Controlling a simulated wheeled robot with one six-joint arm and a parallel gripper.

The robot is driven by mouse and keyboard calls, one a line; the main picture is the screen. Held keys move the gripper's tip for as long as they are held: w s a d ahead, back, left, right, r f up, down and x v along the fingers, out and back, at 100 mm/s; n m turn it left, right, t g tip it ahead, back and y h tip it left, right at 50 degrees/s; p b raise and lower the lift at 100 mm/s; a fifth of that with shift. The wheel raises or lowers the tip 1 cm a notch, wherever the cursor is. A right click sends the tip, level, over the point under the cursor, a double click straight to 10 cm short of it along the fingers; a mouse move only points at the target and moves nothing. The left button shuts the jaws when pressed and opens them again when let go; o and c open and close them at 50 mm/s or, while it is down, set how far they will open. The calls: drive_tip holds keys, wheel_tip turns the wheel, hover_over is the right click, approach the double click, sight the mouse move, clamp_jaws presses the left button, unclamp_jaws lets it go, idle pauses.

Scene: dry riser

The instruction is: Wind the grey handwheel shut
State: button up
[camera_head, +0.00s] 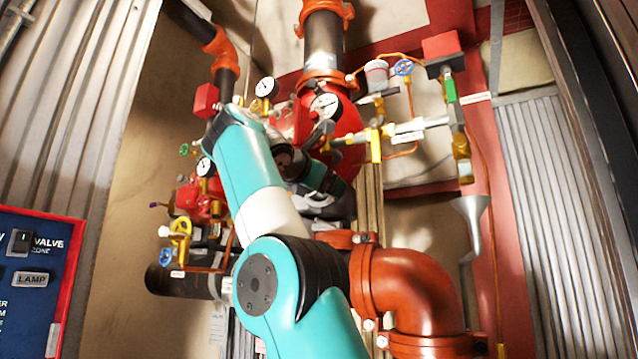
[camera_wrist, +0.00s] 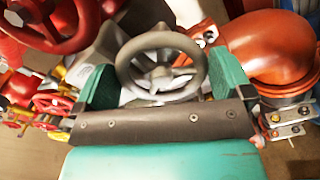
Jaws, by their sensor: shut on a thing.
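The grey handwheel (camera_wrist: 160,76) is a small spoked wheel in the middle of the wrist view. My gripper (camera_wrist: 164,72) has one teal finger at the wheel's left side and one at its right side, and it is shut on the rim. The wheel's face and hub show between the fingers; its lower edge is close to the dark palm plate. In the head view my gripper (camera_head: 326,178) is in the middle of the pipework, in front of the red valve body. The handwheel cannot be made out clearly there behind my arm.
A large red handwheel (camera_wrist: 55,22) is close at the upper left in the wrist view. An orange pipe elbow (camera_wrist: 272,50) is close on the right. In the head view, pressure gauges (camera_head: 326,104), small valves and a funnel (camera_head: 470,212) crowd around. A blue panel (camera_head: 30,285) stands at left.

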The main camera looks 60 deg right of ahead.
drive_tip(key=m, duration=0.2)
drive_tip(key=shift+f+m, duration=0.25)
drive_tip(key=shift+m, duration=0.15)
drive_tip(key=shift+r+m, duration=0.15)
drive_tip(key=shift+m, duration=0.35)
drive_tip(key=o, duration=0.5)
drive_tip(key=shift+d, duration=0.1)
drive_tip(key=shift+s, duration=0.15)
